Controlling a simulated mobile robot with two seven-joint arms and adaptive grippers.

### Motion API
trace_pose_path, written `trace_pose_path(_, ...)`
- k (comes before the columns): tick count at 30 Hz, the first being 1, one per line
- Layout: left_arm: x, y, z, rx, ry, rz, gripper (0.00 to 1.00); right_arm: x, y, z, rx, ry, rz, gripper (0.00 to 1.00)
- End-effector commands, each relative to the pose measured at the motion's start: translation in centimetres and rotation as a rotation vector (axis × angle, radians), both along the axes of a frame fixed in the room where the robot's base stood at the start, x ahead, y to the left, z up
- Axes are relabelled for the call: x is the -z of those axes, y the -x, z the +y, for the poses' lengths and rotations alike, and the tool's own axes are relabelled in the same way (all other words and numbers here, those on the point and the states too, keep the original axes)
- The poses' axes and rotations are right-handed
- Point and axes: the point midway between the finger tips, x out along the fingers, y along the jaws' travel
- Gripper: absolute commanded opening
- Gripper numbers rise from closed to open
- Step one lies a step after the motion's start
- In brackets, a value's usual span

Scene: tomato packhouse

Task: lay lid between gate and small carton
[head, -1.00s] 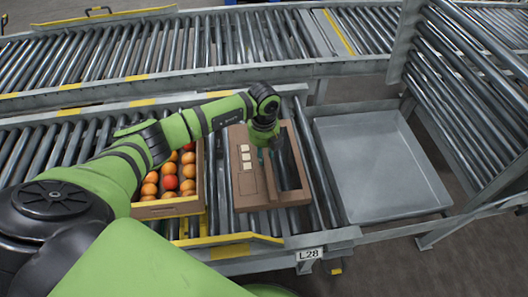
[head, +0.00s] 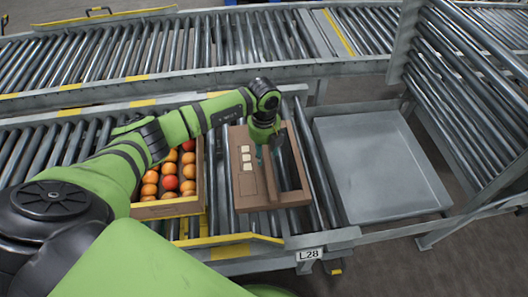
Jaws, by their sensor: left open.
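A brown cardboard piece (head: 246,184) with three pale square labels lies on the near rollers; I take it for the lid or a carton with its lid, but cannot tell which. Its right half is an open frame with a dark inside, and a narrow brown strip runs along its middle. My left gripper (head: 272,147) points down over its far middle part, open, with its fingertips partly hidden by the wrist and too small to show contact. The raised roller section (head: 463,85) at the right looks like the gate. My right gripper is not in view.
A carton (head: 168,210) of red and orange tomatoes stands left of the brown piece, partly behind my left arm. A yellow rail (head: 228,240) borders the near edge. A bare grey tray (head: 380,168) fills the gap before the raised rollers. The far conveyor (head: 200,50) is empty.

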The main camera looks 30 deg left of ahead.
Motion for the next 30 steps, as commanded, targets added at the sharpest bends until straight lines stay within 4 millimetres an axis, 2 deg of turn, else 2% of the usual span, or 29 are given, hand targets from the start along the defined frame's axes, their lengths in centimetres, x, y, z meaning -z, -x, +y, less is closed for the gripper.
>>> trace_pose_path(3,-2.8,-0.1,0.1,0.0,-0.001,-0.006,0.53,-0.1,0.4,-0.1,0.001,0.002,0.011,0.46)
trace_pose_path(9,-7.0,-0.1,0.1,0.0,0.0,-0.004,0.53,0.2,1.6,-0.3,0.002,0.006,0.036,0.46)
trace_pose_path(15,-9.8,0.0,0.1,-0.001,0.0,-0.002,0.53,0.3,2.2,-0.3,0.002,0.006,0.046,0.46)
trace_pose_path(20,-10.6,0.0,0.1,-0.001,0.0,0.0,0.53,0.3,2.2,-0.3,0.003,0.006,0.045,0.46)
trace_pose_path(30,-10.6,0.0,0.1,-0.001,0.0,0.0,0.53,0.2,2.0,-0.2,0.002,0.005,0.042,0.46)
